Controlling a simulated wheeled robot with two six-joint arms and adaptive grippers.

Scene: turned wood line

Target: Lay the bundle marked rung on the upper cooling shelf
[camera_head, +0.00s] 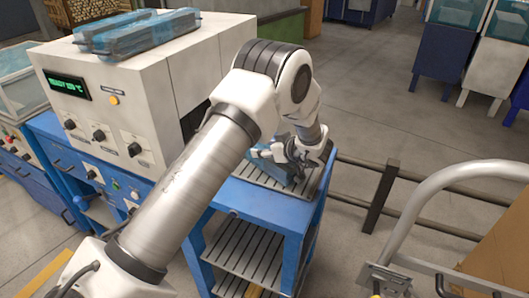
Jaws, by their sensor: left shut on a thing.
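My left gripper (307,152) is over the upper cooling shelf (268,180), the slatted top of a blue stand beside the white machine. It is shut on a blue wrapped bundle (262,153), which is at the shelf's far part. My own arm hides much of the bundle, and no marking on it can be read. I cannot tell whether the bundle rests on the slats or is just above them. A lower slatted shelf (243,251) shows beneath. My right gripper is not in view.
The white machine (140,125) with a green display stands left of the shelf, with blue wrapped bundles (137,33) on its top. A dark low rail (379,197) and a curved pale metal handle (412,205) stand to the right. Open floor lies behind.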

